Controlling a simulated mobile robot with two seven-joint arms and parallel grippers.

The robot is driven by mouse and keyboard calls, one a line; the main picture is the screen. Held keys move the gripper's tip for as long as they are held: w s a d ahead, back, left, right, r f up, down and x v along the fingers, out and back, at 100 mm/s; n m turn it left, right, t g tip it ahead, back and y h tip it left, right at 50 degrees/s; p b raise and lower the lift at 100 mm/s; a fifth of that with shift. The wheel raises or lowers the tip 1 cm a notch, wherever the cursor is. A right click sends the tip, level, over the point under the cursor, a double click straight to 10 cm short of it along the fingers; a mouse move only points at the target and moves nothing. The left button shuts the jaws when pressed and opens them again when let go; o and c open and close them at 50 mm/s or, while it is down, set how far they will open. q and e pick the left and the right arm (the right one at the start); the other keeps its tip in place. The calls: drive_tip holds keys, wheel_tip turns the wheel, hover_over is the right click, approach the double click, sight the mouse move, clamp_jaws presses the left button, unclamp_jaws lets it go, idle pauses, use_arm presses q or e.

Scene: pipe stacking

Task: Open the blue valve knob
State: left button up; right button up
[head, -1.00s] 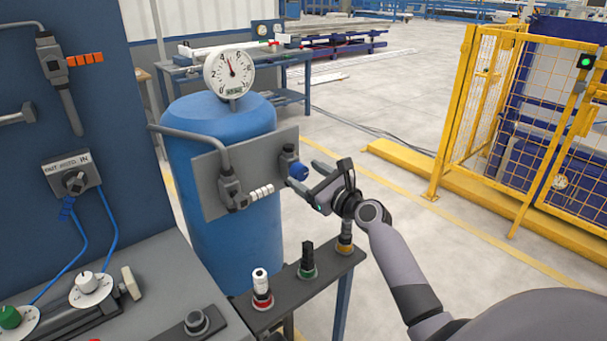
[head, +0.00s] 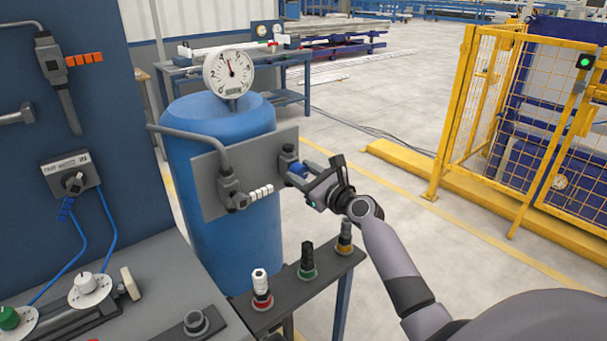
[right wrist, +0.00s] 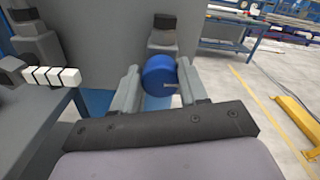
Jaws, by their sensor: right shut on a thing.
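The blue valve knob (head: 298,169) sits on a dark valve body at the right end of the grey plate (head: 211,187), in front of the blue tank (head: 240,245). In the right wrist view the round knob (right wrist: 159,75) lies between my two grey fingers. My right gripper (head: 299,172) is shut on the knob, with one finger on each side of it; it fills the middle of the right wrist view (right wrist: 158,90). My left gripper is not in view.
A white ribbed handle (head: 261,192) is on the same plate, left of the knob. A pressure gauge (head: 229,72) tops the tank. A narrow bench (head: 285,315) with several fittings stands below my right gripper. A yellow fence (head: 455,110) stands at the right.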

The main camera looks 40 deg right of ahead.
drive_tip(key=n, duration=0.4)
drive_tip(key=shift+n+b, duration=0.3)
drive_tip(key=shift+n, duration=0.1)
drive_tip(key=n, duration=0.4)
drive_tip(key=shift+a+f+n+b, duration=0.2)
drive_tip(key=shift+n+b, duration=0.1)
drive_tip(key=shift+b, duration=0.1)
drive_tip(key=n+b, duration=0.1)
drive_tip(key=n, duration=0.3)
drive_tip(key=shift+f+n, duration=0.1)
drive_tip(key=shift+n, duration=2.1)
drive_tip(key=o, duration=1.1)
drive_tip(key=shift+c, duration=0.2)
